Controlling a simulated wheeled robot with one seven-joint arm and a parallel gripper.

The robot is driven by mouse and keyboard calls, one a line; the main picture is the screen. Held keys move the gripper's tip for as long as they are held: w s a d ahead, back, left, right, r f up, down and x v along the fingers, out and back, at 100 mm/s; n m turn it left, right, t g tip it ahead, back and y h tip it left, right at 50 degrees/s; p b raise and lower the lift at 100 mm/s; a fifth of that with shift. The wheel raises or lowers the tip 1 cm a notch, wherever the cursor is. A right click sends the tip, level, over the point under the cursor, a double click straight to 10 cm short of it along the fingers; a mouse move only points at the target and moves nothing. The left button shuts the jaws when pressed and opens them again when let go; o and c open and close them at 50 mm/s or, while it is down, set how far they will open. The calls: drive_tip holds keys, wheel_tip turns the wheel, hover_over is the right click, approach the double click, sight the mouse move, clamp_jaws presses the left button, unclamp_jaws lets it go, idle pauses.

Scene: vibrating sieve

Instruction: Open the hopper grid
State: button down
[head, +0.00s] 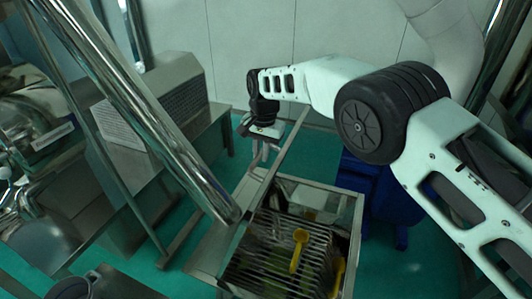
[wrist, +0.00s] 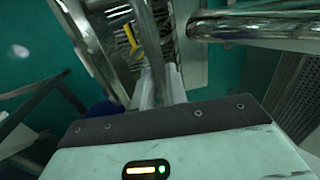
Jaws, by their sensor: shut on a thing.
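The hopper (head: 352,207) is an open-topped metal box at the bottom middle of the head view. Its grid (head: 279,238) of parallel metal bars shows inside the rim; it also shows in the wrist view (wrist: 148,28), beyond my fingers. A yellow scoop-like thing (head: 300,246) shows at the grid, and in the wrist view (wrist: 130,40). My gripper (head: 262,157) points down at the hopper's far left side. In the wrist view its fingers (wrist: 163,84) are close together, shut on what seems to be part of the grid.
A thin metal bar (head: 288,140) slants up beside my gripper. A thick shiny pipe (head: 150,125) crosses left of the hopper. A grey machine (head: 175,95) stands at the left, and a blue object (head: 380,190) behind the hopper at right. Green floor shows between them.

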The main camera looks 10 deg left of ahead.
drive_tip(key=shift+s+a+f, duration=0.15)
drive_tip(key=shift+s+f, duration=0.2)
drive_tip(key=shift+f, duration=0.15)
drive_tip(key=c, duration=1.4)
unclamp_jaws()
drive_tip(key=shift+a, duration=0.1)
drive_tip(key=shift+w+r, duration=0.2)
drive_tip(key=shift+r, duration=0.05)
drive_tip(key=shift+w+r, duration=0.1)
drive_tip(key=shift+r, duration=0.45)
wheel_tip(320, 180, up, 16)
drive_tip(key=d+b, duration=0.1)
drive_tip(key=shift+d, duration=0.15)
